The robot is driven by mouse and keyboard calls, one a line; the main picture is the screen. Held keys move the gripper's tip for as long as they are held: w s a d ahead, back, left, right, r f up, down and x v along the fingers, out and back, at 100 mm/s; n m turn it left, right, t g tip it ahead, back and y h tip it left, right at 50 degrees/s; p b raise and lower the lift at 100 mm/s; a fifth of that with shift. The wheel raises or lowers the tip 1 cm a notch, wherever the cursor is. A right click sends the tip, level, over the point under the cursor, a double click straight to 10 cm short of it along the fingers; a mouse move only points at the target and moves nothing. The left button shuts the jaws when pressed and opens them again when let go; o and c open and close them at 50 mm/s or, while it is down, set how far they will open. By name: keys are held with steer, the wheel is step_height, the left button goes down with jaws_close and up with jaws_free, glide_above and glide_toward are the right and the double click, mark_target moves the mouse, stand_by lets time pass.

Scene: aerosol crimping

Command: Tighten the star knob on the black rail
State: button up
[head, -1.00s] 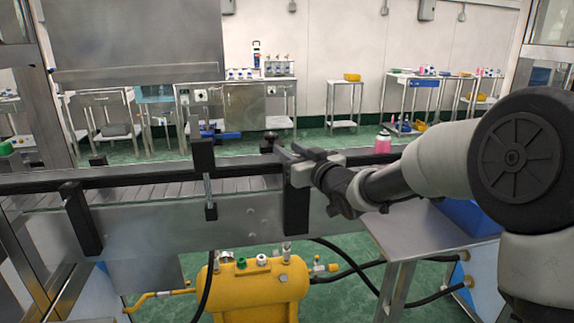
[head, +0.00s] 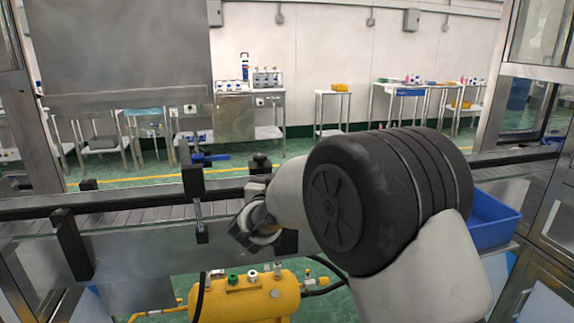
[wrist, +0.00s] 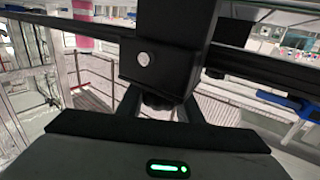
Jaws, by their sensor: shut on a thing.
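The dark star knob (wrist: 158,101) sits against a black clamp block (wrist: 163,45) in the wrist view. My gripper (wrist: 160,112) is shut on the knob, with one finger on each side of it. The block partly hides the knob and fingertips. The black rail (wrist: 265,72) runs on both sides of the block. In the head view the black rail (head: 130,204) runs along the conveyor, and my arm hides the gripped knob and most of my gripper.
Another black bracket (head: 194,182) stands on the rail to the left. A yellow tank (head: 245,298) with hoses lies below the conveyor. A blue bin (head: 493,222) is at the right, partly behind my arm. Benches stand along the far wall.

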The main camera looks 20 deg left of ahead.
steer(key=shift+d+r+m+h+p, duration=0.15)
steer(key=shift+m+h+p, duration=0.25)
steer(key=shift+h, duration=0.2)
steer(key=o, duration=1)
steer(key=shift+o, duration=0.2)
steer(key=s+p, duration=0.1)
steer(key=s, duration=1.6)
steer(key=shift+s+a+p, duration=0.2)
steer(key=shift+a+p, duration=0.15)
steer(key=shift+a, duration=0.1)
